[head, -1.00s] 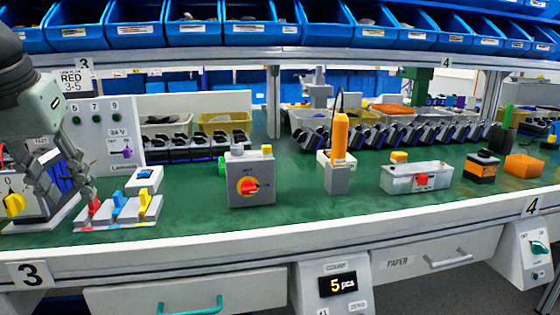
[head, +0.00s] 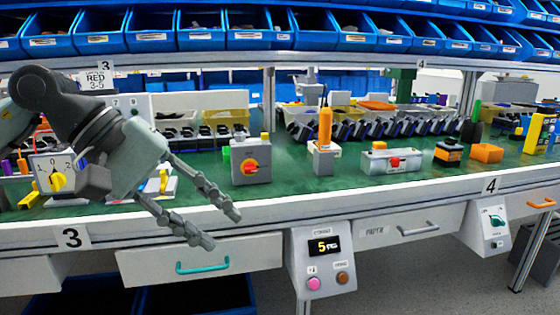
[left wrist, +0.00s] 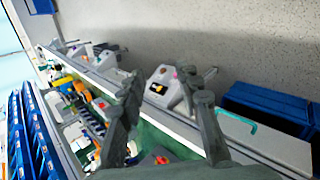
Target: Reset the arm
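My left gripper (head: 224,229) is open and empty, its two long grey fingers apart in front of the bench's front edge, above the drawer front. The left wrist view also shows the spread fingers (left wrist: 168,92) with nothing between them. A grey rotary switch box with a yellow knob (head: 57,181) and the marks 0, 1 and 2 stands at the far left of the bench. My left arm partly covers the box's right side, and the gripper is well apart from the knob. My right gripper is in neither view.
A grey box with a red knob (head: 251,167) stands right of my left arm on the green bench top. An orange tool (head: 325,128), a grey case (head: 392,161) and an orange block (head: 487,153) stand farther right. A drawer with a teal handle (head: 203,266) lies below the gripper.

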